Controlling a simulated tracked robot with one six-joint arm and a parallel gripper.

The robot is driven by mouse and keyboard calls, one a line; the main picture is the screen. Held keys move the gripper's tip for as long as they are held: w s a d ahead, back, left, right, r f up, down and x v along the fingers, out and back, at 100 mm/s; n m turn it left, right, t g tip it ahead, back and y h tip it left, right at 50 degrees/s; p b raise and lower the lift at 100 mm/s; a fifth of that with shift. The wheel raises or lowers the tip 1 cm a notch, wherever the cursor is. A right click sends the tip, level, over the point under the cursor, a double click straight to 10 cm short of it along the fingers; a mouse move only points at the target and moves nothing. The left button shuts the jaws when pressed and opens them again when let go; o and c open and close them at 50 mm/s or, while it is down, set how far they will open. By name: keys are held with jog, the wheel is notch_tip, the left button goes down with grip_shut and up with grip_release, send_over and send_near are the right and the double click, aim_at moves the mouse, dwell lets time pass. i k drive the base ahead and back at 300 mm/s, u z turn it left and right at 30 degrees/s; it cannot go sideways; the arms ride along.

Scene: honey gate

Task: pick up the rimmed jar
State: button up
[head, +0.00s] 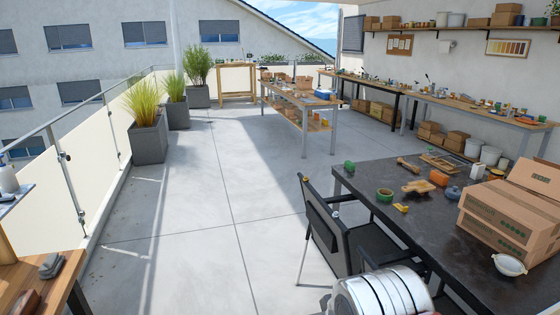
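I cannot make out a rimmed jar for certain. The near dark table (420,230) at right carries several small items: a small green item (349,165), a green ring-shaped item (384,195), an orange item (439,178), a blue-grey rounded item (453,192) and a white bowl-like vessel (508,265). Small items on the far benches are too small to tell apart. My gripper is not in view.
A black chair (345,235) stands against the near table. Cardboard boxes (510,215) cover its right end. A silver banded cylinder (385,292) shows at the bottom; its nature is unclear. The concrete floor (205,220) is open between planters (148,140) and workbench (302,103).

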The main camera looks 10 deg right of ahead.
aim_at(495, 174)
jog(key=i, duration=5.7)
